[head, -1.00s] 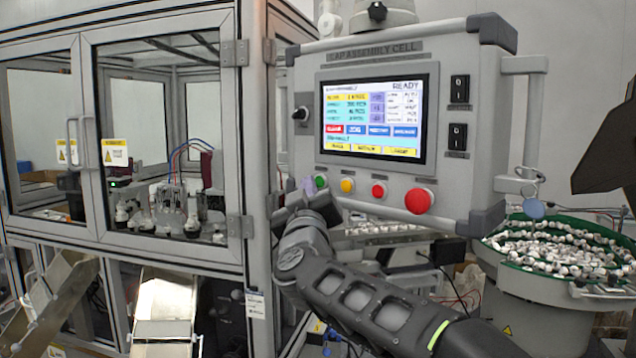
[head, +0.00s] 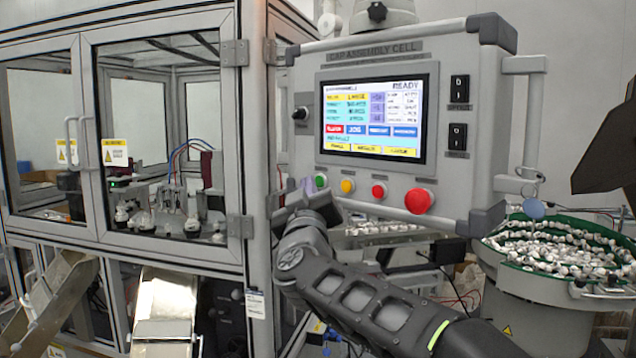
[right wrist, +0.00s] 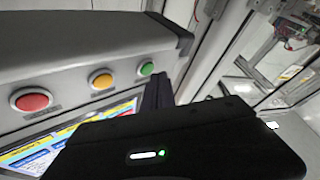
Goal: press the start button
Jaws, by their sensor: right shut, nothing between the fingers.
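The control panel (head: 455,195) faces me with a lit screen (head: 376,116) reading READY. The green button (head: 321,181) is at the left end of the panel's lower row of buttons; its label is too small to read. It also shows in the right wrist view (right wrist: 146,68). My right gripper (head: 309,187) is shut and empty, its tips just left of and close to the green button. I cannot tell whether they touch it. In the right wrist view the dark fingers (right wrist: 158,93) point toward the panel beside the green button. My left gripper is not in view.
A yellow button (head: 347,185), a red button (head: 378,191) and a larger red mushroom button (head: 419,201) continue the row rightward. A glazed machine enclosure (head: 258,150) stands close on the left. A green-rimmed bowl of caps (head: 490,245) is at lower right.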

